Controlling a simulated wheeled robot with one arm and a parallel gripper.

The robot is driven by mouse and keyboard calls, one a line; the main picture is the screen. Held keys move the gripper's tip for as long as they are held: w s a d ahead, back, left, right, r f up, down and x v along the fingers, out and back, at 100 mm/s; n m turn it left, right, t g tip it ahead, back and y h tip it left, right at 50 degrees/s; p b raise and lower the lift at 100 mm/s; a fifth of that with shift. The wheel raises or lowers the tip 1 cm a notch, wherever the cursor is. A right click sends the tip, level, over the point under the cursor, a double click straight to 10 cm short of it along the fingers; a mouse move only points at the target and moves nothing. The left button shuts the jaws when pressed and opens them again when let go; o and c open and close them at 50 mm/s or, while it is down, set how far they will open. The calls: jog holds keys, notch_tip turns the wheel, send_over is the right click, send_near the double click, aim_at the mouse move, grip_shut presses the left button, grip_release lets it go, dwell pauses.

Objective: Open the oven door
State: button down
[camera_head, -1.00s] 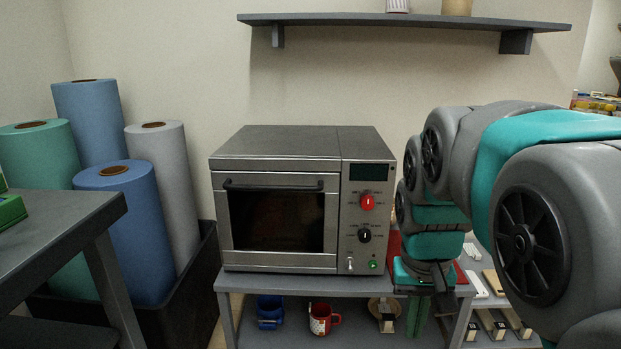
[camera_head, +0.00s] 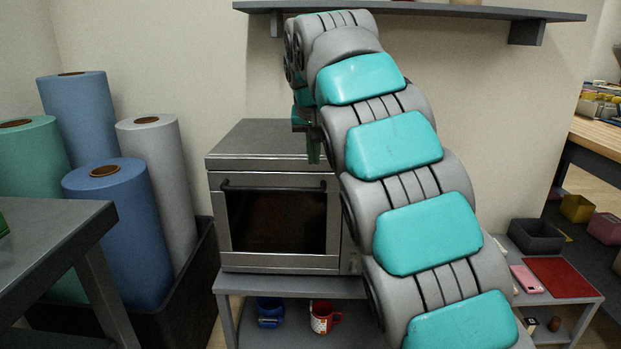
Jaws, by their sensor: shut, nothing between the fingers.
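The oven (camera_head: 262,140) is a grey metal box standing on a grey table. Its door (camera_head: 275,258) faces me and is shut, with a dark window and a black bar handle (camera_head: 272,188) along its top edge. My gripper (camera_head: 314,158) is shut and empty, pointing down by the oven's upper right part. It is close to the right end of the handle in the picture; I cannot tell whether it touches the oven. My arm hides the right side of the oven, including the control panel with its knobs.
A blue mug (camera_head: 270,311) and a red and white mug (camera_head: 322,317) sit on the shelf below. A wall shelf (camera_head: 420,10) runs above. Paper rolls (camera_head: 118,232) stand in a black bin at left, behind a grey table (camera_head: 62,230). A low table with a red mat (camera_head: 560,277) is at right.

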aim_at(313, 183)
jog(key=x, duration=1)
jog(key=shift+w+p, duration=0.2)
jog(key=shift+p, duration=0.1)
jog(key=shift+a, duration=0.15)
jog(key=shift+s, duration=0.2)
